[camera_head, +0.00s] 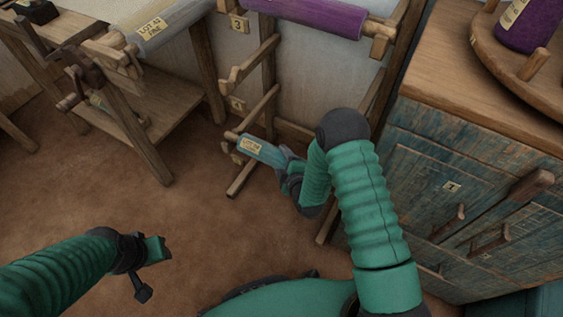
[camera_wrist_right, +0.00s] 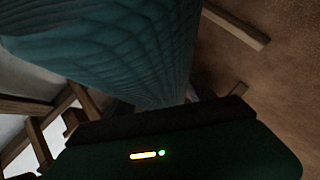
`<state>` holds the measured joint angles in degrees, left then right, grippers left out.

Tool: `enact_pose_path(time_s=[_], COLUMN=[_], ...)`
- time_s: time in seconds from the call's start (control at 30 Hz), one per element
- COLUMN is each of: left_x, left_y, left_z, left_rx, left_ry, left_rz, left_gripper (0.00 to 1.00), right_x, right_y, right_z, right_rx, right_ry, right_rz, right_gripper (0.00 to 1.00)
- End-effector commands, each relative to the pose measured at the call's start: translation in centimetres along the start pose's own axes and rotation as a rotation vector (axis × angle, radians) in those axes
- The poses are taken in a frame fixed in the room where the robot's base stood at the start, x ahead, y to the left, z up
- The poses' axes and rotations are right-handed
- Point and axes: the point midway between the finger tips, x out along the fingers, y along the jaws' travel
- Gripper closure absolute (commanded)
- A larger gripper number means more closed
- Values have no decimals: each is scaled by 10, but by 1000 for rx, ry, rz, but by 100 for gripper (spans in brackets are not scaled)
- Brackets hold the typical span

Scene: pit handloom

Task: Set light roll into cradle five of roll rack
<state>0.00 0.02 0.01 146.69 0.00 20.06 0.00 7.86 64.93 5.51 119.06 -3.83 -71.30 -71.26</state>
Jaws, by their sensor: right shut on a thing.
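A light blue roll (camera_head: 262,151) with a pale label and a wooden end is held low at the roll rack (camera_head: 266,75). It fills much of the right wrist view (camera_wrist_right: 110,45) as a ribbed teal surface. My right gripper (camera_head: 286,168) is shut on it at its right end. The roll's left end is beside the rack's lower left post; I cannot tell whether it touches a cradle. The rack's right lower side is hidden behind my right arm. My left gripper (camera_head: 145,268) is open and empty above the floor at lower left.
A purple roll (camera_head: 310,14) lies higher on the rack, near a tag marked 3 (camera_head: 239,24). A wooden loom frame (camera_head: 140,110) stands at left. A blue drawer cabinet (camera_head: 470,170) with projecting handles stands close at right. Bare floor (camera_head: 110,200) lies between.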

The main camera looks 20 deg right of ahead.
Motion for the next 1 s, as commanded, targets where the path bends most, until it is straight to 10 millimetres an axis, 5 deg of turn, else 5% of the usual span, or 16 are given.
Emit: enact_pose_path(time_s=[0.53, 0.57, 0.73, 1.0], left_x=[7, 6, 6, 5], left_y=[0, 0, 0, 0], left_z=[1, 1, 1, 1], left_rx=[0, 0, 0, 0], left_ry=[1, 1, 1, 1], left_rz=[0, 0, 0, 0], left_gripper=[64, 64, 64, 64], right_x=[4, 4, 4, 3], right_y=[-8, -9, -8, -8], right_z=[3, 4, 4, 3], right_rx=[0, 0, 0, 0], right_ry=[3, 1, 0, 0], right_rz=[5, 1, 1, 0], right_gripper=[100, 36, 16, 16])
